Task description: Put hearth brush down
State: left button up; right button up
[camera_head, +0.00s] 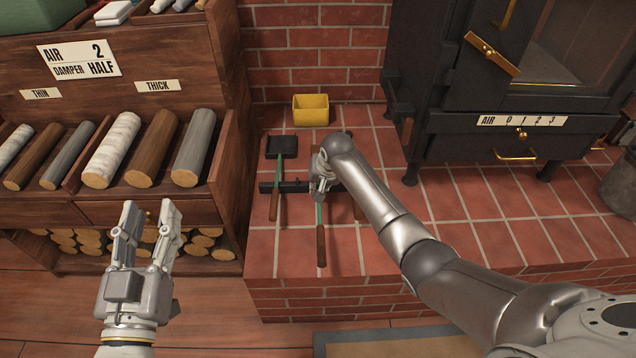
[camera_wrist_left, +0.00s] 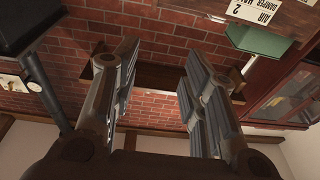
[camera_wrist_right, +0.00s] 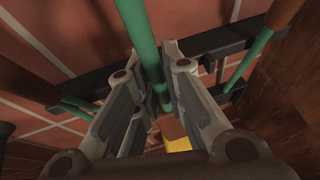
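The hearth brush has a green shaft and a brown handle (camera_head: 321,245), lying toward the front edge of the brick hearth. Its head is hidden by my right arm in the head view. My right gripper (camera_head: 320,190) is low over the hearth; in the right wrist view (camera_wrist_right: 157,65) its fingers close around the green shaft (camera_wrist_right: 145,40). A dark rack bar (camera_head: 270,187) is beneath; whether the shaft touches it I cannot tell. My left gripper (camera_head: 147,212) is open and empty in front of the log shelf; its spread fingers also show in the left wrist view (camera_wrist_left: 155,75).
A yellow box (camera_head: 311,110) stands behind. The black stove (camera_head: 505,130) is at right, the log shelf (camera_head: 120,215) at left. Front right hearth tiles are clear.

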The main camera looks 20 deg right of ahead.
jog(key=o, duration=0.3)
jog(key=shift+o, duration=0.2)
